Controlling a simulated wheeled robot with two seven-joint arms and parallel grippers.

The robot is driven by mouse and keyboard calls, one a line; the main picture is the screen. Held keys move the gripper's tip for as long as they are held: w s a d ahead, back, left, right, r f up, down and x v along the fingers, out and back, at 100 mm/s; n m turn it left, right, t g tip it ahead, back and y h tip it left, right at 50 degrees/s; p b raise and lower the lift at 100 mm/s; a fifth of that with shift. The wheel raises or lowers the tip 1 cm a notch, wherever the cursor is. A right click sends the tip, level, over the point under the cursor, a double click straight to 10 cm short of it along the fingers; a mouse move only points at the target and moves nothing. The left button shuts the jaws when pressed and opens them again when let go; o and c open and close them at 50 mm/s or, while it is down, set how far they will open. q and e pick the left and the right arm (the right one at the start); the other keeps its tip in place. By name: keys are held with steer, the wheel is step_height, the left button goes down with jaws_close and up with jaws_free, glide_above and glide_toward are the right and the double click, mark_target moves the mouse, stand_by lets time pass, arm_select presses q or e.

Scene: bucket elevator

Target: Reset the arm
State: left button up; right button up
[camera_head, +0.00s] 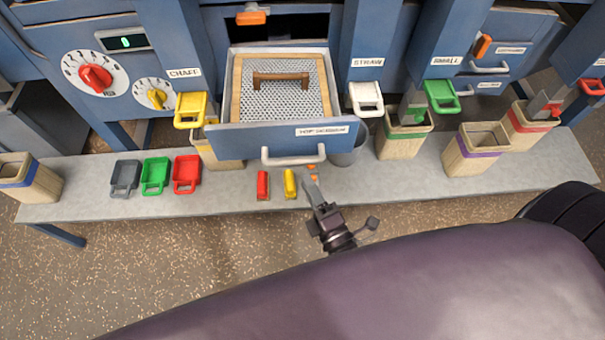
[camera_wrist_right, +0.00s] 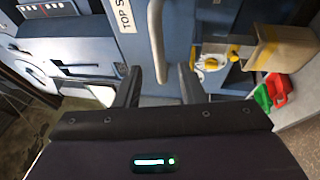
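My right gripper (camera_head: 314,184) reaches in from the lower middle of the head view, in front of the open drawer (camera_head: 250,140) labelled TOP SCREEN. In the right wrist view my right gripper (camera_wrist_right: 159,76) has its two dark fingers spread apart with nothing held. The drawer's pale handle (camera_head: 293,155) is just beyond the fingertips in the head view. In the wrist view the handle (camera_wrist_right: 156,40) lines up with the gap between the fingers; contact is not visible. A mesh screen (camera_head: 285,100) with a brown handle lies in the drawer. My left gripper does not show.
A grey bench (camera_head: 90,205) runs below the blue machine. It bears several wooden buckets (camera_head: 478,150), grey, green and red scoop-like pieces (camera_head: 155,176), and small red (camera_head: 263,186) and yellow (camera_head: 290,184) blocks. Brown floor lies in front.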

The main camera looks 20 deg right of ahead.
steer(key=shift+s, duration=0.25)
steer(key=shift+f, duration=0.15)
steer(key=s+d+f+m+g+h, duration=0.1)
steer(key=d+f+m+g, duration=0.15)
steer(key=f, duration=0.65)
steer(key=s+d+f+m+g+b, duration=0.1)
steer(key=s+d+f+m+g, duration=0.15)
steer(key=f, duration=0.75)
steer(key=d+f+m+g+h, duration=0.1)
steer(key=d+f+m+g, duration=0.15)
steer(key=f, duration=0.65)
steer(key=s+d+f+m+g, duration=0.1)
steer(key=s+f+m+g, duration=0.4)
steer(key=s+f, duration=0.4)
steer(key=s+f+m+g+b, duration=0.1)
steer(key=s+f+m+g, duration=0.4)
steer(key=s+f, duration=0.4)
steer(key=s+g, duration=0.1)
steer(key=s, duration=0.3)
steer(key=shift+s+d, duration=0.2)
steer(key=shift+d, duration=0.2)
